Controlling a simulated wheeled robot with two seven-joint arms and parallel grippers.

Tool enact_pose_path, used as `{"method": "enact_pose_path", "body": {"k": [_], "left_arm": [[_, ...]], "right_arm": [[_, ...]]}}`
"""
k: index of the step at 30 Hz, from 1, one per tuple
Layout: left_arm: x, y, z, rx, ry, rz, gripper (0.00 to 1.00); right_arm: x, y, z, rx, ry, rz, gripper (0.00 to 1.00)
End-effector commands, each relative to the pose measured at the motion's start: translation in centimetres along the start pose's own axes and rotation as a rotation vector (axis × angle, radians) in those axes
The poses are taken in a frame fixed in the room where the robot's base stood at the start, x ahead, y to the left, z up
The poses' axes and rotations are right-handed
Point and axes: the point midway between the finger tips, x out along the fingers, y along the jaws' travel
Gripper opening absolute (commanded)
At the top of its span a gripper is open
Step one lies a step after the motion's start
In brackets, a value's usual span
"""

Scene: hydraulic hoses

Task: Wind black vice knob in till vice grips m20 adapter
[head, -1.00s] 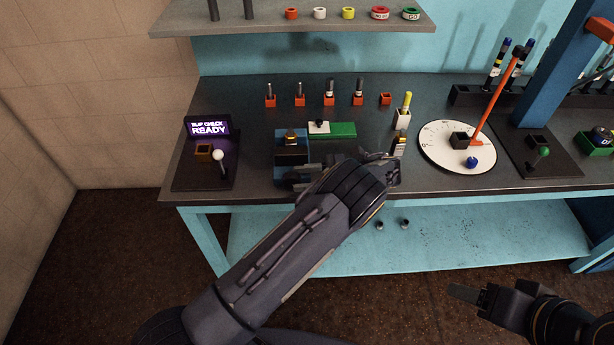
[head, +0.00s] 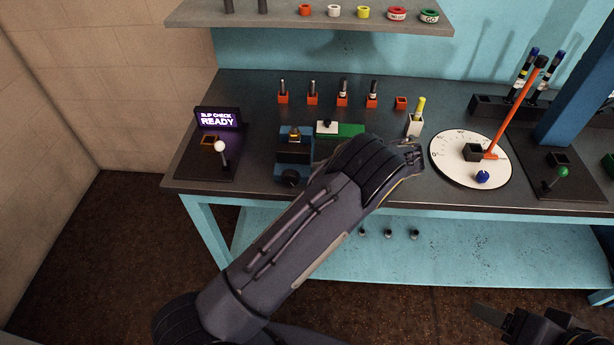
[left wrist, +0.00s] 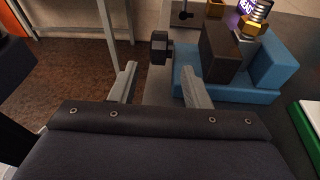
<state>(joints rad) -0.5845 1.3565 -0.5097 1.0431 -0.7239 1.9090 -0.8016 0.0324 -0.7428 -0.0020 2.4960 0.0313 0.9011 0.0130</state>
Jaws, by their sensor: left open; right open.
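The blue vice (head: 293,153) stands near the bench's front edge, with its black knob (head: 290,178) facing front. In the left wrist view are the vice (left wrist: 265,75), its dark jaw (left wrist: 220,52) and the knob (left wrist: 161,47). The brass-coloured hex adapter (left wrist: 255,24), with a threaded stud, sits upright at the jaws; it also shows in the head view (head: 295,136). My left gripper (left wrist: 159,70) is open and empty, the knob just beyond and between its fingertips. My forearm hides this gripper in the head view. My right gripper (head: 492,314) is low at bottom right, away from the bench.
The READY sign (head: 218,119) and a white-knobbed lever (head: 220,147) stand left of the vice. A green and white block (head: 350,130) lies behind right. Orange holders (head: 342,99) line the back. A round dial (head: 444,170) lies right. Floor in front is clear.

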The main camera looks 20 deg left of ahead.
Motion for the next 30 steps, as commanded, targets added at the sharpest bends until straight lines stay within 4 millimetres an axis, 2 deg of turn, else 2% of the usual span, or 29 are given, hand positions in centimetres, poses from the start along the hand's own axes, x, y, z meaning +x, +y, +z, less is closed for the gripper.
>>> {"method": "enact_pose_path", "body": {"k": [1, 8, 14, 18, 24, 27, 30], "left_arm": [[0.9, -0.5, -0.1, 0.009, 0.102, 0.033, 0.43], [3.2, -1.1, 2.2, 0.061, 0.551, 0.098, 0.43], [4.5, -0.8, 4.9, 0.061, 0.92, 0.063, 0.43], [5.3, -0.1, 7.4, 0.037, 1.151, -0.005, 0.43], [5.6, 0.6, 9.6, 0.016, 1.305, -0.079, 0.43], [5.7, 0.7, 9.4, 0.018, 1.319, -0.089, 0.43], [6.0, 0.6, 8.2, 0.019, 1.317, -0.088, 0.43]], "right_arm": [[1.6, 0.7, 0.8, 0.0, -0.001, 0.0, 0.64], [4.9, 2.2, 2.5, 0.0, -0.001, 0.0, 0.64], [7.8, 3.6, 4.0, 0.0, -0.001, 0.0, 0.64], [9.6, 4.4, 4.8, 0.0, -0.001, 0.0, 0.64], [10.5, 4.8, 5.3, 0.0, -0.001, 0.0, 0.64], [10.6, 4.9, 5.4, 0.0, -0.001, 0.0, 0.64], [10.8, 5.0, 5.5, 0.0, 0.0, 0.0, 0.64]]}}
